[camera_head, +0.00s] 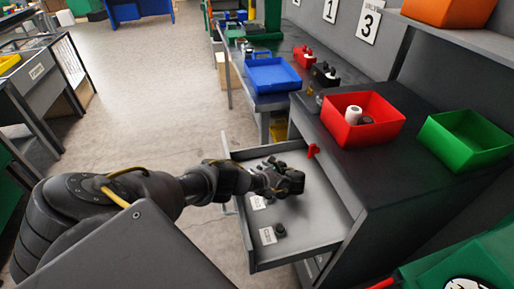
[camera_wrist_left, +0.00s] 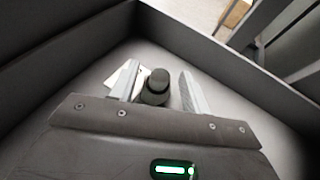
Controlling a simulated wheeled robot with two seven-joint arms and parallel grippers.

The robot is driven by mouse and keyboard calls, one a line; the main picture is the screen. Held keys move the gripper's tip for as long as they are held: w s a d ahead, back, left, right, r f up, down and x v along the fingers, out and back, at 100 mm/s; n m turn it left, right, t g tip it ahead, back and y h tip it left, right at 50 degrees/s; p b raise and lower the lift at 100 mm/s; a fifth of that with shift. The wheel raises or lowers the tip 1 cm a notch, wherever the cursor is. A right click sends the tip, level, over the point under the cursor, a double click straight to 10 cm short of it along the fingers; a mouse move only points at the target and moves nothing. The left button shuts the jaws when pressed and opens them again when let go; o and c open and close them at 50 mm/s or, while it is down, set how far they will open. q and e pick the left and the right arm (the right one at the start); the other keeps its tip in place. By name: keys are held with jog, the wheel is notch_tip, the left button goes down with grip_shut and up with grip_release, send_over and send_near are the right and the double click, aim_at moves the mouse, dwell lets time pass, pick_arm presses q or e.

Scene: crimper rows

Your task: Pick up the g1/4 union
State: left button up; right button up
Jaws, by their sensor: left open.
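An open grey drawer (camera_head: 315,225) holds small dark fittings beside white labels too small to read. In the left wrist view, a short dark round fitting (camera_wrist_left: 156,86) stands on the drawer floor by a white label (camera_wrist_left: 122,78); I cannot read which fitting it is. My left gripper (camera_head: 291,182) reaches into the drawer. In the left wrist view its two pale fingers (camera_wrist_left: 160,92) are open, one on each side of the fitting, with no clear grip. Another dark fitting (camera_head: 280,230) sits near the drawer's front, by a label (camera_head: 267,236). My right gripper is out of view.
The drawer walls stand close around my left gripper. A blue tray (camera_head: 272,74) lies on the bench behind. A red object (camera_head: 313,150) is at the drawer's back edge.

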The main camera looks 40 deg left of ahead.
pick_arm(q)
jog(key=shift+c, duration=0.5)
grip_shut()
